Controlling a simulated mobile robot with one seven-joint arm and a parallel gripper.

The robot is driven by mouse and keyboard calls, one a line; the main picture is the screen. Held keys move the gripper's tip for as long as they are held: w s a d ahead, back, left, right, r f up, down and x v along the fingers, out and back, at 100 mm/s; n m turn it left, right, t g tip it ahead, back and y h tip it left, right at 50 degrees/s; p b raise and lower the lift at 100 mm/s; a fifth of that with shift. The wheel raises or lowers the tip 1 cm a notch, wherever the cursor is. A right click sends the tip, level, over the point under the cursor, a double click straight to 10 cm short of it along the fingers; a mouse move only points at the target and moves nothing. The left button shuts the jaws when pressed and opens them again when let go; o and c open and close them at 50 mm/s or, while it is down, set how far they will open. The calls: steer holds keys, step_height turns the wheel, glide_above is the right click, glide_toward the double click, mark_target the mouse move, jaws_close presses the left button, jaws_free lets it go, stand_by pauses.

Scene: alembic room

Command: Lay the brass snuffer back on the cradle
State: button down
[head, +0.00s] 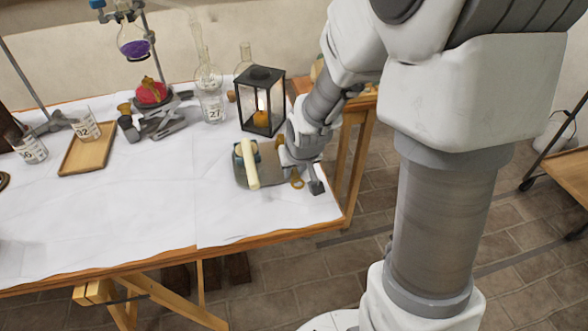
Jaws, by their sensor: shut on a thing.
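My gripper (308,178) is low over the right end of the white-covered table, seen from behind and partly covered by my own wrist. It is shut on the brass snuffer (297,183), of which only a small brass-coloured ring shows beside the fingers. The rest of the snuffer is hidden, and I cannot tell whether it touches the table. I cannot make out the cradle.
Glassware (210,95) and a wooden tray (87,153) are farther left. The table's front middle (150,220) is clear.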

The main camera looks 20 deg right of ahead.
steer(key=shift+f, duration=0.15)
steer(key=c, duration=0.7)
jaws_free()
steer(key=shift+o, duration=0.2)
steer(key=s+f+p+v, duration=0.1)
steer(key=p+v, duration=1.6)
steer(key=v, duration=2.3)
steer(key=shift+s, duration=1)
